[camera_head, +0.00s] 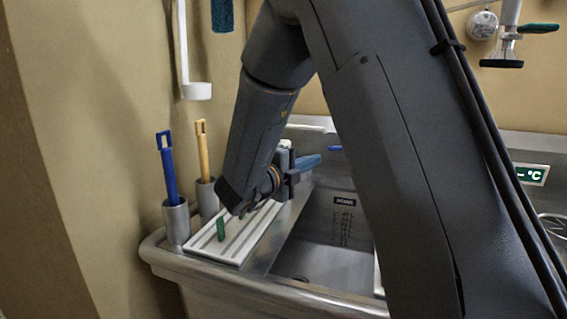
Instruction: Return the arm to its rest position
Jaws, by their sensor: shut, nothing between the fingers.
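My dark grey arm fills the middle and right of the view and bends down to the left. My gripper (304,163) is low over the right edge of a white ribbed tray (240,238) at the sink's left side. The gripper is shut, and I see nothing held in it. The wrist partly hides its fingers and the far part of the tray. A small green piece (221,229) stands on the tray, apart from the gripper.
Two grey cups hold a blue-handled tool (168,165) and a yellow-handled tool (203,150) left of my forearm. The steel sink (325,262) lies right of the tray. A white holder (197,91) hangs on the wall.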

